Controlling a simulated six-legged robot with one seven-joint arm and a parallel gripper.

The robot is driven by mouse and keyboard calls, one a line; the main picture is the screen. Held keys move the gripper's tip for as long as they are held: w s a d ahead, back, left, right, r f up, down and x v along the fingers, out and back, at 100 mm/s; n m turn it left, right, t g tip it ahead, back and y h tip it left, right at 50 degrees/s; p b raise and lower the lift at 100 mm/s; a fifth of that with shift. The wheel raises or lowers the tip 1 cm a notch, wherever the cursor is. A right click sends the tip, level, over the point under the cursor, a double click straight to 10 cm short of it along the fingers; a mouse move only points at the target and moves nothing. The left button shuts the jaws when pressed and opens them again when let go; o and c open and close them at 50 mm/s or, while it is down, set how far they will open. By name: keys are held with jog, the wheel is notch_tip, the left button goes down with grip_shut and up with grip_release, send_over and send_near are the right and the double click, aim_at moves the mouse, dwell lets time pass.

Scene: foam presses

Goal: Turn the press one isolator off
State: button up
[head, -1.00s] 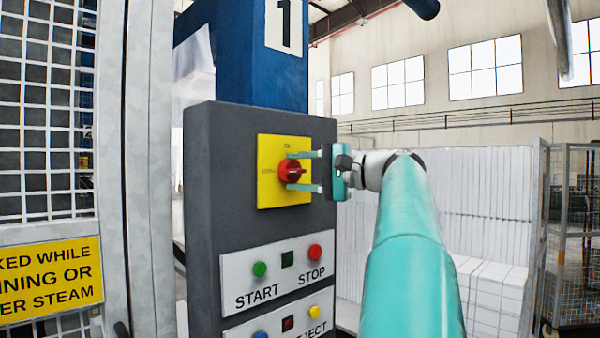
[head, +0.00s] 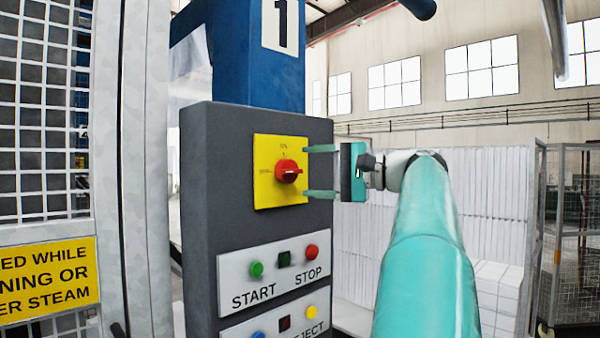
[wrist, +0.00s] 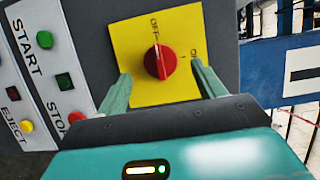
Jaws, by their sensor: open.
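The press one isolator is a red rotary knob (head: 288,171) on a yellow plate (head: 265,192), set in the dark grey control box under the blue column marked 1. In the wrist view, the knob (wrist: 160,62) has a white line pointing to the OFF label (wrist: 155,27); the ON label is off to the right side. In the head view its handle lies horizontal. My gripper (head: 305,171) is open, to the right of the knob, with one finger above and one below its level. It looks clear of the knob. In the wrist view its fingers (wrist: 161,72) flank the knob with gaps.
Below the plate is a panel with a green START button (head: 257,269) and a red STOP button (head: 311,251). Another button panel is under it. A mesh guard with a yellow sign (head: 48,278) stands at left.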

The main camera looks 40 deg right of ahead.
jog(key=v, duration=0.9)
jog(key=shift+s, duration=0.2)
